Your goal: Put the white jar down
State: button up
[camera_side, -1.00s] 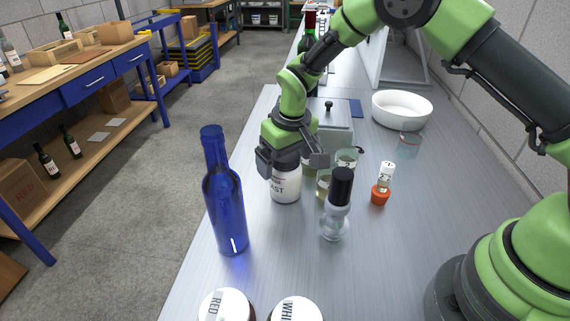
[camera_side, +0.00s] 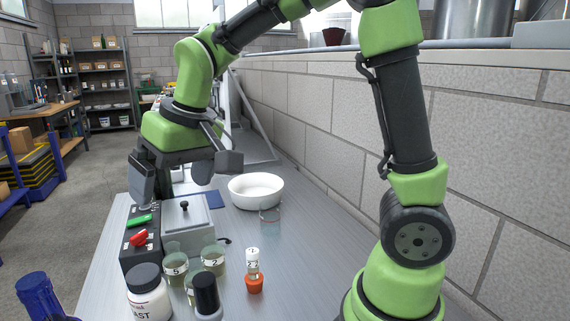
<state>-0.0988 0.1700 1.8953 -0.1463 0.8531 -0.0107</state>
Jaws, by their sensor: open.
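The white jar (camera_side: 149,302) with a black lid and a partly visible label ending in "AST" stands upright on the steel bench at the lower left of the side view. Its base is cut off by the frame's bottom edge. My gripper (camera_side: 173,180) is open and empty, raised above the bench and farther back than the jar. Its jaws are spread apart and do not touch the jar.
Numbered beakers (camera_side: 213,259), a black-capped bottle (camera_side: 206,298) and a vial in an orange holder (camera_side: 254,275) stand right of the jar. Behind are a grey box device (camera_side: 188,228) and a white bowl (camera_side: 256,190).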

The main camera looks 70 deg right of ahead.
jog(key=s+d+r+m+t+y, duration=0.1)
jog(key=s+r+m+t, duration=0.1)
jog(key=s, duration=1.4)
jog(key=shift+s+d+r+t, duration=0.15)
jog(key=shift+s+r+t, duration=0.25)
jog(key=shift+r+t, duration=0.5)
jog(key=shift+r, duration=0.2)
